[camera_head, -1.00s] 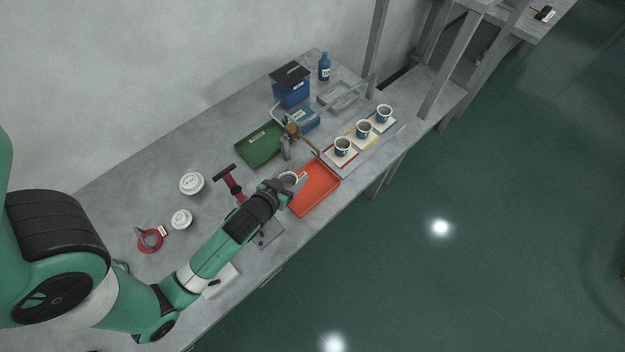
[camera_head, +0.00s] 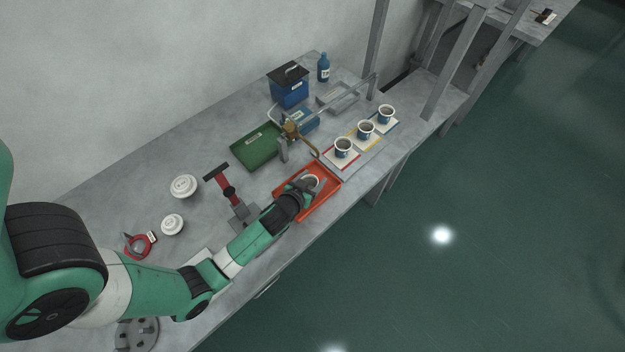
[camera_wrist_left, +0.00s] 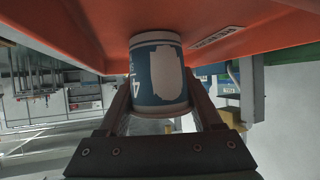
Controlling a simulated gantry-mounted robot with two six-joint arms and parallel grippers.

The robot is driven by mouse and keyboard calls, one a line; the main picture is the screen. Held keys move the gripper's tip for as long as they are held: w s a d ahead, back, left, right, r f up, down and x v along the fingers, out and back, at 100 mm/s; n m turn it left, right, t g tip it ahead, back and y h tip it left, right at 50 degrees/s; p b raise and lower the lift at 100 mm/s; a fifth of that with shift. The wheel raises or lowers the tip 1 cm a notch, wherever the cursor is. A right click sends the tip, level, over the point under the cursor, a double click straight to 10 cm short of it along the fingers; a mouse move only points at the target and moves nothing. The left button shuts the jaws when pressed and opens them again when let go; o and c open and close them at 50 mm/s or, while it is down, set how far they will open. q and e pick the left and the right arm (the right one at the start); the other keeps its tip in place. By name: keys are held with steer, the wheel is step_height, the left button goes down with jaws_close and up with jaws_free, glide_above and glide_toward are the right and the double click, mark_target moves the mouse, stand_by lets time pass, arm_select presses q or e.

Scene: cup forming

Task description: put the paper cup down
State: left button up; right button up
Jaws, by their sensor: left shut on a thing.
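The paper cup (camera_wrist_left: 158,75) is blue and white with a bare pale patch on its side. In the left wrist view it sits between the two fingers of my left gripper (camera_wrist_left: 160,110), which is shut on it. In the head view my left gripper (camera_head: 304,187) holds the cup (camera_head: 312,180) over the orange-red tray (camera_head: 326,198). The tray (camera_wrist_left: 240,28) fills the top of the left wrist view, close to the cup's end. I cannot tell whether the cup touches the tray's floor. My right gripper is not in view.
Several things stand nearby: a green tray (camera_head: 256,153), a brass tap-like fixture (camera_head: 291,130) and a red-handled press (camera_head: 228,188). Three cups, one of them nearest (camera_head: 343,150), stand on coloured mats to the right. White round lids (camera_head: 184,187) lie at left. The bench's front edge is close.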

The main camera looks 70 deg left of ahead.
arm_select(q)
steer(key=shift+f, duration=0.2)
steer(key=o, duration=1.3)
steer(key=shift+r, duration=0.15)
steer(key=shift+s+d+r, duration=0.1)
steer(key=shift+s+r, duration=0.05)
steer(key=shift+r, duration=0.1)
steer(key=p+v, duration=0.2)
steer(key=v, duration=0.9)
steer(key=shift+s+d, duration=0.15)
steer(key=shift+s, duration=0.1)
